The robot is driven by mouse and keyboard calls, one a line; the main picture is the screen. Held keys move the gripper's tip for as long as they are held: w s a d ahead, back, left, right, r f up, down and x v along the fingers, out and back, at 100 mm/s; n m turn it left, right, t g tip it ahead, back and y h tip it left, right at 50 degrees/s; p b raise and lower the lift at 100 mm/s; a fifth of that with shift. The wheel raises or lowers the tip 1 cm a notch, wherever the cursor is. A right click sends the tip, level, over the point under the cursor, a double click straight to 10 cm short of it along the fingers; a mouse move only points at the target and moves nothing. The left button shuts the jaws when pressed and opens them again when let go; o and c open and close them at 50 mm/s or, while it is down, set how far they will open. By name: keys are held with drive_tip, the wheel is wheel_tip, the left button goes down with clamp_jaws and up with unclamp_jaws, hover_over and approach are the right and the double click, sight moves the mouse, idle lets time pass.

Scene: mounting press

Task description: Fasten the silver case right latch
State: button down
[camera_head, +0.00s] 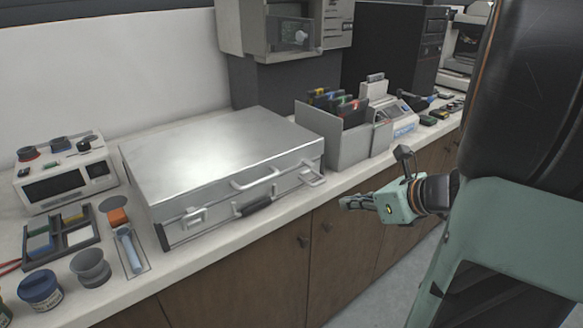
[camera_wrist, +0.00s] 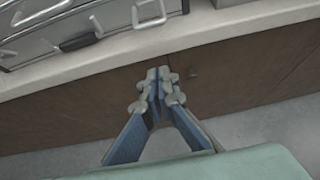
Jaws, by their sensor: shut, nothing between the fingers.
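The silver case (camera_head: 225,155) lies closed-looking on the counter, its front facing the counter's edge. Its right latch (camera_head: 312,177) is at the right end of the front face and seems to stick out from it; I cannot tell for sure whether it is hooked. The right latch also shows at the top of the wrist view (camera_wrist: 150,14). The left latch (camera_head: 193,216) is at the left of the front, with a dark handle (camera_head: 253,206) between them. My gripper (camera_head: 343,202) is shut and empty, in front of the counter, below and right of the right latch, apart from it.
A grey file box (camera_head: 347,145) with folders stands right of the case. A power unit (camera_head: 62,175), a sorting tray (camera_head: 62,240) and cups (camera_head: 90,267) stand to its left. Wooden cabinet doors (camera_head: 250,275) are below the counter. The space before the counter is free.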

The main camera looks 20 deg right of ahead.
drive_tip(key=b+x, duration=0.2)
drive_tip(key=x, duration=0.6)
drive_tip(key=r, duration=0.2)
drive_tip(key=w+r, duration=0.1)
drive_tip(key=r, duration=0.1)
drive_tip(key=shift+a, duration=0.2)
drive_tip(key=shift+p, duration=0.55)
drive_tip(key=shift+r+g+p, duration=0.2)
drive_tip(key=shift+g+p, duration=0.1)
drive_tip(key=shift+p, duration=0.55)
